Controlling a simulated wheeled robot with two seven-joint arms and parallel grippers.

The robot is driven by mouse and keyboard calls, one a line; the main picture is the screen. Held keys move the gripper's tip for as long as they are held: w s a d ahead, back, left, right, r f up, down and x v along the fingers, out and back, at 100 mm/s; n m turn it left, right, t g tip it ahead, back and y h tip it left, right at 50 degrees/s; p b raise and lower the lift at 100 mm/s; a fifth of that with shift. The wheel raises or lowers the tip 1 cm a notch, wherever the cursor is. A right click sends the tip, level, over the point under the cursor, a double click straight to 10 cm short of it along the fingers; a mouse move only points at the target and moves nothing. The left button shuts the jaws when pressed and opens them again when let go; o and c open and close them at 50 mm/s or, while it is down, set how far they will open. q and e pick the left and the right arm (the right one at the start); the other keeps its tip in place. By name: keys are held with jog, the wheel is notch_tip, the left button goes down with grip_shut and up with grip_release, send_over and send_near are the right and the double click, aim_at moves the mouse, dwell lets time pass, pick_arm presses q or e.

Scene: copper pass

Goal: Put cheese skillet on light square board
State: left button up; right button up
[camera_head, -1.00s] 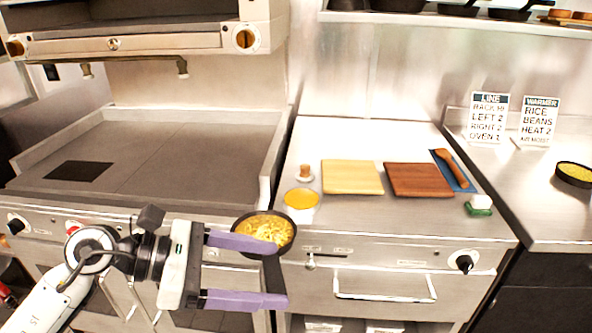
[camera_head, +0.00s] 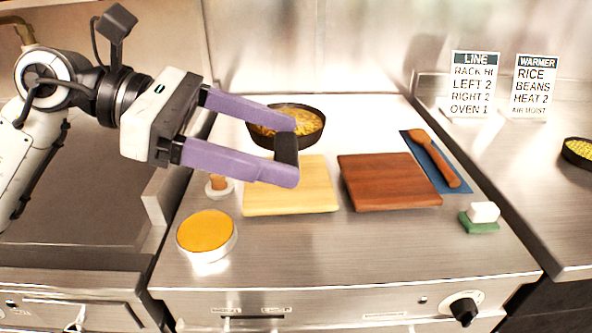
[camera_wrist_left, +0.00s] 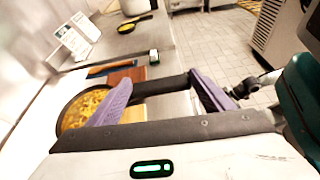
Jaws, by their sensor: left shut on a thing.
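The cheese skillet (camera_head: 304,117) is a dark round pan with yellow, cheesy food. My left gripper (camera_head: 292,155) is shut on its black handle (camera_head: 286,150). The pan is beyond the light square board (camera_head: 290,190), toward the back wall, with the handle pointing at the viewer over the board's back edge. It seems to be held above the counter; the exact height is hard to tell. In the left wrist view the skillet (camera_wrist_left: 80,112) is at the left, its handle (camera_wrist_left: 160,87) between the purple fingers. My right gripper is not in view.
A dark reddish board (camera_head: 388,182) lies right of the light board, with a wooden spoon (camera_head: 434,157) on a blue cloth beyond it. A dish of orange food (camera_head: 207,233) stands front left. A white-and-green block (camera_head: 481,216) sits at right. Two signs and another skillet (camera_head: 579,151) are farther right.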

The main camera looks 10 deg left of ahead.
pick_arm(q)
jog(key=shift+w+f, duration=0.2)
jog(key=shift+f, duration=0.1)
notch_tip(320, 180, down, 9)
jog(key=shift+s+r+b, duration=0.15)
jog(key=shift+b, duration=0.25)
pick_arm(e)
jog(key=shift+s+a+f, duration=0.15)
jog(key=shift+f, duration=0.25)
pick_arm(q)
jog(key=shift+f, duration=0.2)
jog(key=o, duration=2)
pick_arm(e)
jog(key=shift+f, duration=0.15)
